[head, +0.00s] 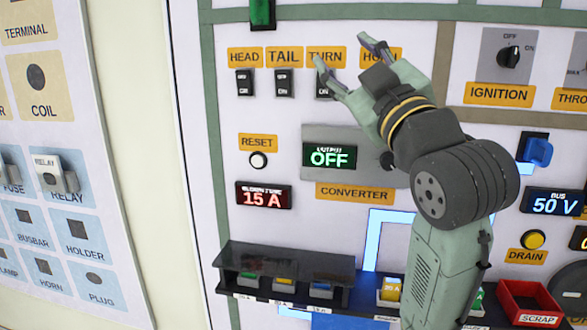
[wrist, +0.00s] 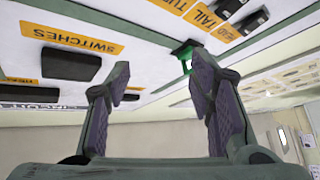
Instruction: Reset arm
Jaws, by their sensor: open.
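My gripper (head: 347,65) is open and empty in the head view, raised in front of the panel's upper part. Its fingers are spread near the TURN label (head: 326,57) and partly cover the HORN label (head: 381,57) and the TURN switch (head: 324,85). In the wrist view the two fingers (wrist: 160,95) stand apart with nothing between them. The panel's TAIL label (wrist: 204,16) and SWITCHES label (wrist: 78,36) show beyond them. My forearm covers the right part of the converter. I cannot tell whether a fingertip touches the panel.
The converter display (head: 330,156) reads OFF, with a reset button (head: 258,160) to its left. Below, a dark shelf (head: 230,262) holds several coloured parts. A red scrap bin (head: 510,308) is at lower right. A parts board (head: 90,140) stands at left.

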